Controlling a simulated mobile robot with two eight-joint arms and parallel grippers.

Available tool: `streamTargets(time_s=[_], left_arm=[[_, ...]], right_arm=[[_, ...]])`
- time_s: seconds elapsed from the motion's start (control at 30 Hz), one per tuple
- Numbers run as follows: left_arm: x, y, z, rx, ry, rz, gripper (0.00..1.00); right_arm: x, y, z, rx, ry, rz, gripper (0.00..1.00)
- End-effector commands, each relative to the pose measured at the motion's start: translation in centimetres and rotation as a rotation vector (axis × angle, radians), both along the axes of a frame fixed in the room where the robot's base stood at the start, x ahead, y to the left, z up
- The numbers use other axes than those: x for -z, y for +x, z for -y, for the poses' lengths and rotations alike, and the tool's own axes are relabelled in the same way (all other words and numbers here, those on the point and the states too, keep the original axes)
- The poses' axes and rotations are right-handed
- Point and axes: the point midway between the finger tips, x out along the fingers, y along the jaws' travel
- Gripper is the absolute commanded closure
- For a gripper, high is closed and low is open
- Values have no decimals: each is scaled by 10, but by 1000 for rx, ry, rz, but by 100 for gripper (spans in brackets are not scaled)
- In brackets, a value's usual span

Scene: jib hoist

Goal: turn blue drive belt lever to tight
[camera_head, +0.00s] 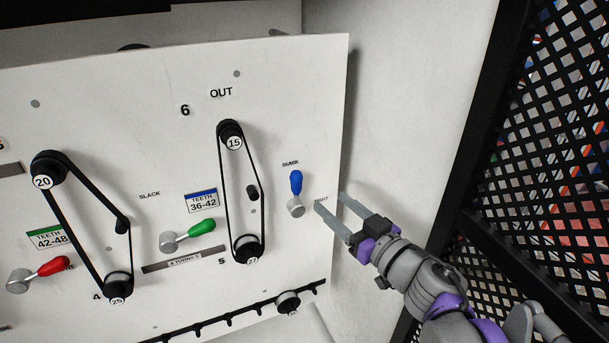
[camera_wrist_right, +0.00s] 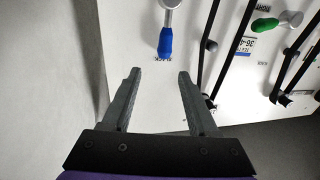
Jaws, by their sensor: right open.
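The blue lever (camera_head: 296,183) is on the right part of the white panel (camera_head: 280,90). Its blue handle points up from a grey hub, toward the SLACK label above it. The TIGHT label lies to the right of the hub, partly behind a finger. My right gripper (camera_head: 329,212) is open and empty, just right of the hub and apart from the lever. In the right wrist view the blue handle (camera_wrist_right: 166,41) lies ahead of and between the open fingers (camera_wrist_right: 159,76), not between their tips. My left gripper is not in view.
A black belt (camera_head: 225,190) runs over pulleys left of the blue lever. A green lever (camera_head: 201,227) and a red lever (camera_head: 54,266) are farther left. A black mesh screen (camera_head: 560,130) stands at the right. The wall strip right of the panel is clear.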

Motion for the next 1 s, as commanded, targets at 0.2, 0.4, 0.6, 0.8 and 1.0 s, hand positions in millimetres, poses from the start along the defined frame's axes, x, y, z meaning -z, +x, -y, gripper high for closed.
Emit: streamTargets(time_s=[0.2, 0.4, 0.6, 0.8, 1.0], left_arm=[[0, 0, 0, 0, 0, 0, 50], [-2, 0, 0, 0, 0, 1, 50], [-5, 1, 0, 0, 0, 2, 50], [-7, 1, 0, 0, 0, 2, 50], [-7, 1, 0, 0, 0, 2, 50]], right_arm=[[5, 11, -13, -20, -2, -13, 40], [4, 43, -35, -19, -2, -12, 40], [4, 72, -52, -15, -2, -12, 40], [5, 85, -61, -14, -2, -13, 40], [5, 87, -62, -13, -2, -13, 40]])
